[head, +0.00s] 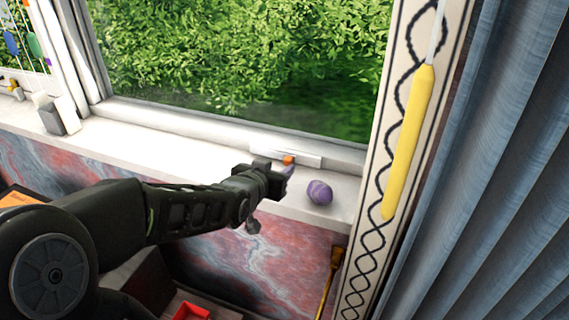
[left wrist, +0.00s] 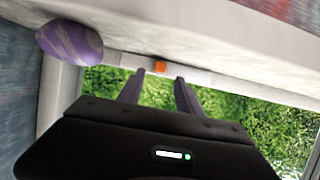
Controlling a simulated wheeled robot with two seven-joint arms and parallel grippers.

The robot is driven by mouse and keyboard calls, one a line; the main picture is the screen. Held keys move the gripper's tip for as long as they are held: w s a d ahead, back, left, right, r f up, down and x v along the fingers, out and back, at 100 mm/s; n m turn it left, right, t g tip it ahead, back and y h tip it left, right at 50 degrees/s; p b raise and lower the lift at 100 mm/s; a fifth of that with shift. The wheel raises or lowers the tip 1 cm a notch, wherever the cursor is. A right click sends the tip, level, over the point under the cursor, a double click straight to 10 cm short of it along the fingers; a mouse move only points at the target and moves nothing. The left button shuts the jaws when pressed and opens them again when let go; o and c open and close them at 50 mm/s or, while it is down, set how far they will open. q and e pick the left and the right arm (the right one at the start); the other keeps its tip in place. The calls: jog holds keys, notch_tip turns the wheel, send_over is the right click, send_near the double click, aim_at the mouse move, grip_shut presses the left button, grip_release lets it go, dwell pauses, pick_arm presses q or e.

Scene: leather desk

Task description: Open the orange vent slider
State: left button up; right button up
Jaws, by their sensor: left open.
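The orange vent slider (head: 288,160) is a small knob on a white vent strip (head: 308,160) along the bottom of the window frame. In the left wrist view the orange slider (left wrist: 160,66) shows just beyond and between my two fingertips. My left gripper (head: 286,174) is over the window sill, close in front of the slider. In the left wrist view its fingers (left wrist: 155,80) are apart with nothing between them. I cannot tell whether a finger touches the strip. My right gripper is not in view.
A purple striped egg-shaped object (head: 319,192) stands on the white sill (head: 150,140), just right of my left gripper. It also shows in the left wrist view (left wrist: 70,42). A yellow rod (head: 408,140) hangs by the patterned trim, beside the blue curtain (head: 490,180). Grey-white blocks (head: 58,115) stand far left.

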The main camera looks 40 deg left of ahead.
aim_at(287, 162)
pick_arm(q)
jog(key=x, duration=0.5)
jog(key=shift+w+a+f, duration=0.1)
jog(key=shift+w, duration=0.05)
jog(key=shift+c, duration=0.3)
grip_shut()
dwell(1.0)
